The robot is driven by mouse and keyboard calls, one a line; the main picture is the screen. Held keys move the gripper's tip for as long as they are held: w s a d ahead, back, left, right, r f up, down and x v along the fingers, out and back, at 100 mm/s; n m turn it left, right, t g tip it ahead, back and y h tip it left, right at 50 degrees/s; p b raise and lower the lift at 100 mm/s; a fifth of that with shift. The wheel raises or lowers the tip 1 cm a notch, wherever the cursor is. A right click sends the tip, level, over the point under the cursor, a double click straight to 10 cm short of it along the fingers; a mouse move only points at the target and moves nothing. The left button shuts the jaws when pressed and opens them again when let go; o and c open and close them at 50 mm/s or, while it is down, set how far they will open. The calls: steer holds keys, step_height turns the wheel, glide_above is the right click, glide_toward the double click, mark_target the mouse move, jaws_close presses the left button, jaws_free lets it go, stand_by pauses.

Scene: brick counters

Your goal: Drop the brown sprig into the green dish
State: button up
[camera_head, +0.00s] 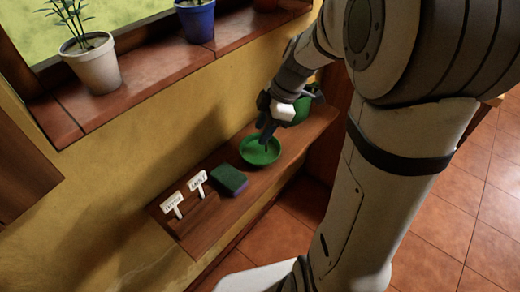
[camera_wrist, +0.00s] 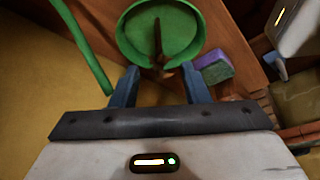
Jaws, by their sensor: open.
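The green dish (camera_head: 262,156) sits on the wooden shelf, and its round inside shows at the top of the wrist view (camera_wrist: 185,30). The thin brown sprig (camera_wrist: 157,38) appears over the inside of the dish in the wrist view, its near end reaching the near rim. Whether it rests on the dish floor or stands tilted I cannot tell. My gripper (camera_head: 265,138) is just above the dish, pointing down. In the wrist view its fingers (camera_wrist: 160,80) are spread apart, with the sprig's near end between them, not clasped. The sprig is not distinguishable in the head view.
A green and purple sponge (camera_head: 229,180) lies beside the dish. Two white labels (camera_head: 172,203) (camera_head: 197,183) stand on the shelf's left part. A green watering can (camera_head: 306,106) is behind my gripper. Potted plants (camera_head: 93,65) (camera_head: 196,20) stand on the tiled sill above.

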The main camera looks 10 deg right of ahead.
steer(key=p+v, duration=0.1)
steer(key=v, duration=0.6)
steer(key=shift+r, duration=0.4)
steer(key=shift+d, duration=0.15)
steer(key=s+a+r+m+t+h+p, duration=0.1)
steer(key=s+r+m+h+p, duration=0.3)
steer(key=s+r+m+p, duration=0.7)
steer(key=s+m+t+p, duration=0.1)
steer(key=s+m+p, duration=0.1)
steer(key=m, duration=0.4)
steer(key=shift+s+a+h+p, duration=0.3)
steer(key=shift+s+p, duration=0.05)
steer(key=shift+s, duration=0.1)
stand_by(0.7)
